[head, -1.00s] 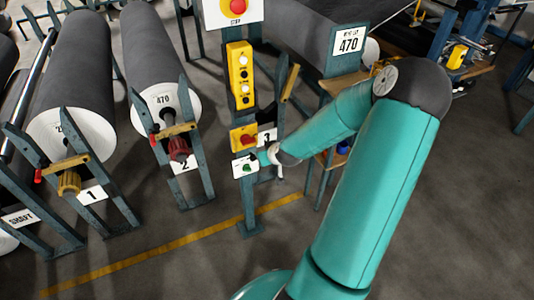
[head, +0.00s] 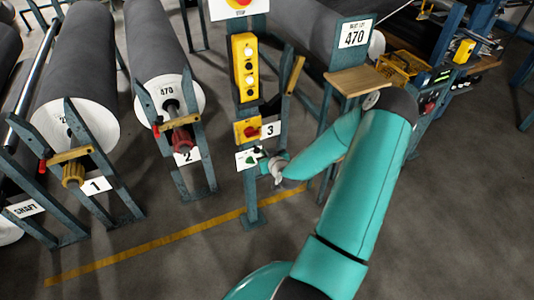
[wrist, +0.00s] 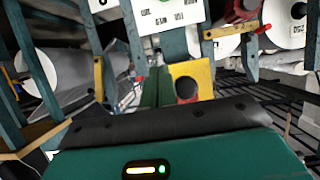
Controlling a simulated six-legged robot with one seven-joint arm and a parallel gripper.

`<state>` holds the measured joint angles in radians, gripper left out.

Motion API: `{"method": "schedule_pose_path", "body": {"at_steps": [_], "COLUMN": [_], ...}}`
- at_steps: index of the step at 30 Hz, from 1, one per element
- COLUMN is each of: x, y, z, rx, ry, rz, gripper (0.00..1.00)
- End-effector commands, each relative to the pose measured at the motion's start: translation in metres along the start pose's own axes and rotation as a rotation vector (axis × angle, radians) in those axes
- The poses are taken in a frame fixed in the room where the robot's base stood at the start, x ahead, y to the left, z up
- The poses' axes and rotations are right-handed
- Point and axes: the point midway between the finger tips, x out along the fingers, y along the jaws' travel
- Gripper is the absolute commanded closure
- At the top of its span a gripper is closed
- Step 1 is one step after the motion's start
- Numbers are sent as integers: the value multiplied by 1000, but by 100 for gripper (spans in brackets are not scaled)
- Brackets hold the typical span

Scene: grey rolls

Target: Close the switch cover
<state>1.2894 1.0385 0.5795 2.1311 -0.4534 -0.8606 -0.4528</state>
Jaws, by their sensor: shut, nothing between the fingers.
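A yellow switch box (head: 247,129) with a red part on its face is mounted on the teal post. Below it is a white plate (head: 246,160) with a dark and green part, partly behind my gripper. No separate cover can be made out clearly in the head view. My gripper (head: 264,162) is shut and empty, close to the right side of the white plate; contact cannot be told. In the wrist view, a yellow piece (wrist: 190,80) with a dark round opening is just right of my green fingers (wrist: 157,88). I cannot tell whether it is the cover.
A yellow button box (head: 245,68) and a stop-button sign are higher on the same post. A wooden shelf (head: 357,81) is to the right, near my arm. Grey rolls (head: 75,70) on stands are at the left. The floor in front is clear.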

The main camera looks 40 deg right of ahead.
Motion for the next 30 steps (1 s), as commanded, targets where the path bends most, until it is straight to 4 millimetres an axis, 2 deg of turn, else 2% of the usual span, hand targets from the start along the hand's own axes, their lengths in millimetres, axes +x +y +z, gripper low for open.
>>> {"method": "schedule_pose_path", "body": {"at_steps": [9, 30], "x": [10, 11], "y": [0, 0], "z": [3, 3], "rx": [0, 0], "ry": [-4, -5], "rz": [0, 0], "gripper": [100, 100]}}
